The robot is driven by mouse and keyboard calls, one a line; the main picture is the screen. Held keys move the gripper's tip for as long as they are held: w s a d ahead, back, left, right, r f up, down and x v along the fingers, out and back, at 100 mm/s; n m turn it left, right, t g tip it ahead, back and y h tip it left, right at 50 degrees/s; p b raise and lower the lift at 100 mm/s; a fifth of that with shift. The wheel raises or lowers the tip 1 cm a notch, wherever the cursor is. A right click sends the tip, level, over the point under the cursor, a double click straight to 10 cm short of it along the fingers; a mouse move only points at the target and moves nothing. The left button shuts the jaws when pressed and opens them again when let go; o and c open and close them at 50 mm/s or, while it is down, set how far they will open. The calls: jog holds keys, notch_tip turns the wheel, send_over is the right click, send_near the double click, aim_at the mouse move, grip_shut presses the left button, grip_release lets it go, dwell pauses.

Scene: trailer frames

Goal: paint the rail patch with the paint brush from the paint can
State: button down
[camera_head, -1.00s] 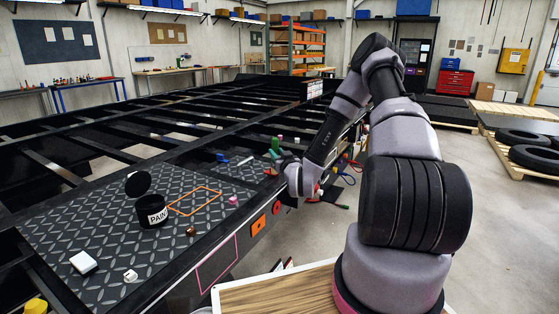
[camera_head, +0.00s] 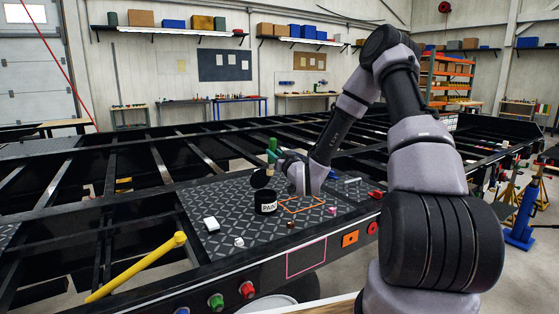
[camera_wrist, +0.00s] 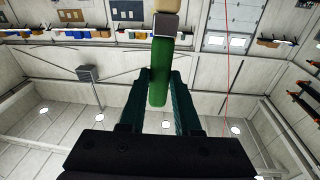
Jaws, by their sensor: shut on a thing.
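My gripper (camera_head: 272,156) is shut on the paint brush and hangs above and close to the paint can. In the wrist view the brush (camera_wrist: 158,85) has a green handle between the teal fingers, a grey ferrule and pale tan bristles pointing away from the gripper. The black paint can (camera_head: 265,208), with a white PAINT label, stands on the diamond-plate deck, its dark round lid (camera_head: 261,180) raised above it. A pink-outlined rectangle, seemingly the rail patch (camera_head: 306,258), is on the black side rail below the deck's front edge; its inside looks dark.
An orange-outlined square (camera_head: 302,209) lies beside the can on the deck. A white block (camera_head: 211,224) and small coloured pieces are nearby. A yellow bar (camera_head: 135,267) rises at the front left. An orange plate (camera_head: 350,239) and red and green knobs are on the rail.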

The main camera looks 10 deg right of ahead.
aim_at(270, 174)
jog(key=shift+a+f, duration=0.15)
jog(key=shift+f, duration=1.3)
jog(key=shift+a+f, duration=0.2)
jog(key=shift+f, duration=1.2)
jog(key=shift+a+f, duration=0.15)
jog(key=shift+f, duration=1.3)
jog(key=shift+f, duration=0.6)
jog(key=shift+r, duration=0.1)
notch_tip(270, 174, up, 9)
jog(key=s, duration=0.2)
jog(key=shift+d, duration=0.3)
jog(key=s+d+f+m+h, duration=0.2)
jog(key=s+d+f+h, duration=0.2)
jog(key=s+d+f, duration=0.3)
notch_tip(270, 174, down, 2)
jog(key=shift+s+d+f, duration=0.1)
jog(key=shift+s+d, duration=0.3)
jog(key=shift+d, duration=0.15)
